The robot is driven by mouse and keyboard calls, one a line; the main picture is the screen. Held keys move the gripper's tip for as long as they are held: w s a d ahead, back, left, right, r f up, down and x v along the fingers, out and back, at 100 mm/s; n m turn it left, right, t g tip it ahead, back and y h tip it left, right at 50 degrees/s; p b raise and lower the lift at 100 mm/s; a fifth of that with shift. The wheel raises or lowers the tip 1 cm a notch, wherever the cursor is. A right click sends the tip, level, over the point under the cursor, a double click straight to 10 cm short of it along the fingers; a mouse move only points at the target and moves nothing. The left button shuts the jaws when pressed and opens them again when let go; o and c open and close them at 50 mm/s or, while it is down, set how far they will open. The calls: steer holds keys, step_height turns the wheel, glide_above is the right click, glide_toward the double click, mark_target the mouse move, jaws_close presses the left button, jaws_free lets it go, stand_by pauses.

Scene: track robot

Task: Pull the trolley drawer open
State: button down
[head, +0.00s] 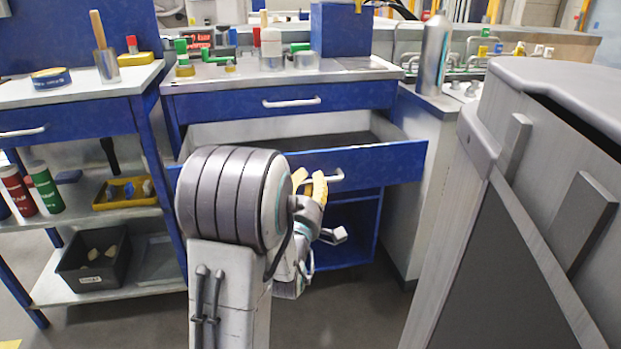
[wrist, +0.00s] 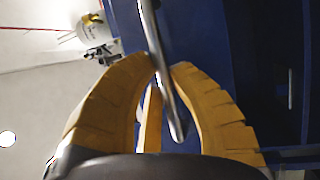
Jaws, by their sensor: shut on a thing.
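The blue trolley drawer (head: 398,162) stands pulled out below the closed top drawer, its grey inside showing in the head view. Its metal handle (head: 337,177) is on the front, partly hidden by my arm and fingers. My gripper (head: 314,183) is at this handle with its yellow fingers. The blue drawer front (wrist: 210,50) fills the right of that view.
A closed top drawer (head: 350,96) sits above, under a grey worktop with tools and bottles. A shelf unit with a black bin (head: 92,262) stands at left. A large grey cabinet (head: 540,200) stands close at right. Some floor (head: 350,310) is clear between.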

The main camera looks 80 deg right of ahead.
steer(key=shift+f, duration=0.1)
steer(key=c, duration=1.1)
jaws_free()
